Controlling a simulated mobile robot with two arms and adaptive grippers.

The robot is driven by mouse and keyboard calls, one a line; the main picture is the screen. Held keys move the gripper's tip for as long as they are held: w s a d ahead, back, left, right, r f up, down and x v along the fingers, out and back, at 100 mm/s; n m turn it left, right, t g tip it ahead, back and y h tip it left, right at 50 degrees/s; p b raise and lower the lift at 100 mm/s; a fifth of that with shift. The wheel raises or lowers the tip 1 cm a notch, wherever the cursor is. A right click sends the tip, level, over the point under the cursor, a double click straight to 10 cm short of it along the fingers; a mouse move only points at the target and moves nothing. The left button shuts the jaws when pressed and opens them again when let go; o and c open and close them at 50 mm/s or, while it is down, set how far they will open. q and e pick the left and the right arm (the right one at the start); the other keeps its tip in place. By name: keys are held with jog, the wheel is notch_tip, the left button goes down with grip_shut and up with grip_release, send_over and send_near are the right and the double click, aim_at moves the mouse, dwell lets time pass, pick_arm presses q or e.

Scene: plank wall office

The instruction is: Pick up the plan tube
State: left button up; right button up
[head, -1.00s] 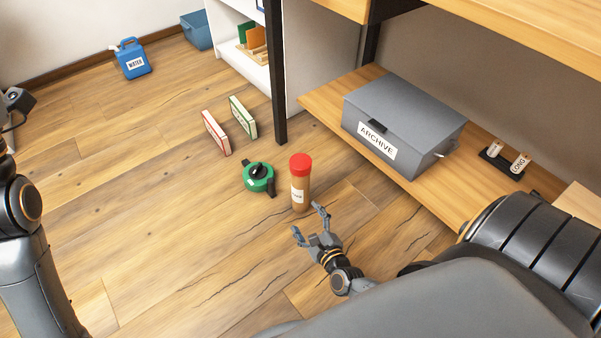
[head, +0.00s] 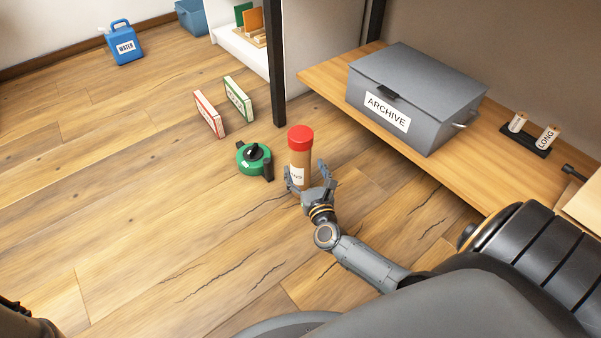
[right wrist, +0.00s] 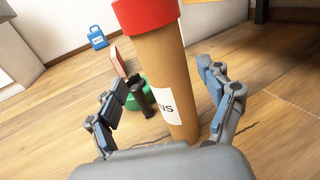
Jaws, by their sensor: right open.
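The plan tube (head: 300,159) is a brown cylinder with a red cap and a white label. It stands upright on the wooden floor. My right gripper (head: 306,176) is open, with one finger on each side of the tube's lower part. In the right wrist view the tube (right wrist: 166,70) rises between the two open fingers (right wrist: 168,95), and its label partly shows. I cannot tell whether either finger touches it. Of my left arm only a dark piece shows at the lower left corner; its gripper is out of view.
A green round object (head: 252,159) with a black knob lies just left of the tube. Two upright boxes (head: 222,107) stand behind it. A dark post (head: 276,80) and a low shelf (head: 335,80) with a grey archive box (head: 412,98) are at right.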

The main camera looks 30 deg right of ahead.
aim_at(303, 161)
jog(key=b+x, duration=0.1)
jog(key=x, duration=0.2)
jog(key=b+x, duration=0.1)
jog(key=x, duration=0.2)
jog(key=shift+s+d+r, duration=0.1)
jog(key=shift+d+r, duration=0.05)
jog(key=shift+d, duration=0.05)
jog(key=c, duration=1.7)
